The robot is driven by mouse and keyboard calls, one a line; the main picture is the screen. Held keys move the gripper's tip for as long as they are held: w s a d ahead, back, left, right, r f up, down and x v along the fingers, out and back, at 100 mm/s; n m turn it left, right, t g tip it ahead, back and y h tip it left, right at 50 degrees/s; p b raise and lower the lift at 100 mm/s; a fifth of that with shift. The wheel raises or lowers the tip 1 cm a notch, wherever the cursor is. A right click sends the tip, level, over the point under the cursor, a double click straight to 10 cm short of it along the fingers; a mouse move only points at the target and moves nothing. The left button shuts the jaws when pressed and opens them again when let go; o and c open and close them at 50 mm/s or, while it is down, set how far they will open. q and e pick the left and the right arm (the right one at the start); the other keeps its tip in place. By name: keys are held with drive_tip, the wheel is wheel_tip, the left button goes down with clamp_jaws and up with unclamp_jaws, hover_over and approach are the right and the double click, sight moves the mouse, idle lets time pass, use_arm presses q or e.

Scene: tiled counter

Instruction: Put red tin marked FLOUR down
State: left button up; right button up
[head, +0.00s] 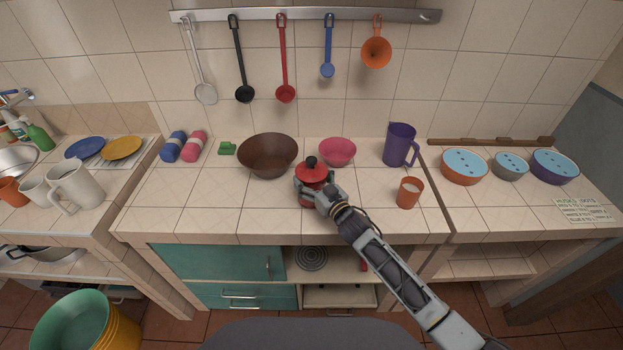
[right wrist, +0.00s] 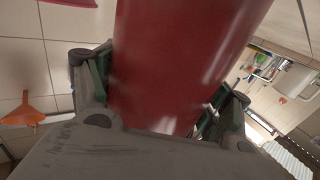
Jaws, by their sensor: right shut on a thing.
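The red tin (head: 313,172) with a black knob on its lid is at the middle of the counter, in front of the brown bowl. My right gripper (head: 316,190) is shut around its body. In the right wrist view the tin (right wrist: 180,65) fills the space between the two fingers (right wrist: 160,95). No FLOUR marking shows in either view. The tin looks roughly upright in the head view. Whether its base touches the counter is hidden by my gripper. My left gripper is not in view.
A brown bowl (head: 268,153) and a pink bowl (head: 337,151) stand behind the tin. An orange cup (head: 409,192) and a purple pitcher (head: 399,146) stand to the right. The tiled counter (head: 190,205) is clear at front left. Utensils hang on the wall rail (head: 300,15).

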drive_tip(key=o, duration=0.8)
drive_tip(key=shift+f, duration=0.15)
drive_tip(key=o, duration=0.5)
drive_tip(key=shift+s, duration=0.1)
drive_tip(key=shift+b+v, duration=0.55)
drive_tip(key=shift+v, duration=5.35)
